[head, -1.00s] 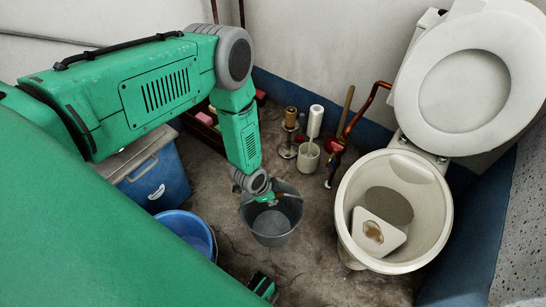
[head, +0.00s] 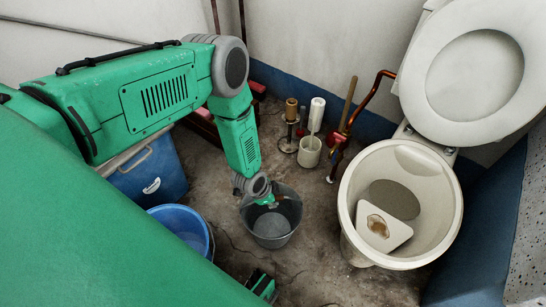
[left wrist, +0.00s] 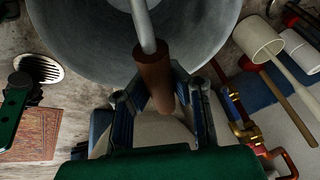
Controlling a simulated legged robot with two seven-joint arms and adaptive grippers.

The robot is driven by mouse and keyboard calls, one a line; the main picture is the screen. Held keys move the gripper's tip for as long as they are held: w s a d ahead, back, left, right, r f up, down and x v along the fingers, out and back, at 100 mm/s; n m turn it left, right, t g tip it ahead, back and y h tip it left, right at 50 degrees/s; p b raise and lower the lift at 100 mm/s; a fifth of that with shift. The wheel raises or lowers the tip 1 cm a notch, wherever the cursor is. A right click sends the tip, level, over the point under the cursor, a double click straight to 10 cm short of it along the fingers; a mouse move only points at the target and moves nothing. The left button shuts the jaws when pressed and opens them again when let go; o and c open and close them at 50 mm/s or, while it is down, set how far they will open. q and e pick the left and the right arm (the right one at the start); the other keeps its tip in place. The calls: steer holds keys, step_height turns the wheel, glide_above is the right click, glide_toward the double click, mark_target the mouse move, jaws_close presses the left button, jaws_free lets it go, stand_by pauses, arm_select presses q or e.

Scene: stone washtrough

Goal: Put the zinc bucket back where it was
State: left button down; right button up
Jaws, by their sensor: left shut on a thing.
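The zinc bucket (head: 291,214) is grey and open-topped, upright to the left of the toilet in the head view. It fills the top of the left wrist view (left wrist: 85,45). Its metal bail carries a brown grip (left wrist: 154,78). My left gripper (head: 267,198) reaches down over the bucket's far left rim. In the left wrist view its fingers (left wrist: 160,95) are shut around the brown grip. I cannot tell whether the bucket's base touches the floor.
The toilet (head: 350,195) stands right, its lid (head: 480,75) raised. A blue tub (head: 205,240) and blue cooler (head: 155,175) are left. A floor drain (left wrist: 38,68) and reddish mat (left wrist: 30,133) show in the wrist view.

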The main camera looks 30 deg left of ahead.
arm_select(q)
steer(key=shift+f+b, duration=0.55)
stand_by(0.4)
steer(key=c, duration=1.5)
jaws_free()
steer(key=shift+c, duration=0.2)
steer(key=v, duration=1.2)
steer(key=shift+a, duration=0.1)
steer(key=s+r+n+g+y+p, duration=0.1)
steer(key=s+r+n+g+p, duration=0.2)
steer(key=s+r+n+p, duration=0.5)
steer(key=s+r+p, duration=0.3)
steer(key=s+r, duration=0.8)
steer(key=shift+s+n+y, duration=0.15)
steer(key=shift+n+y, duration=0.25)
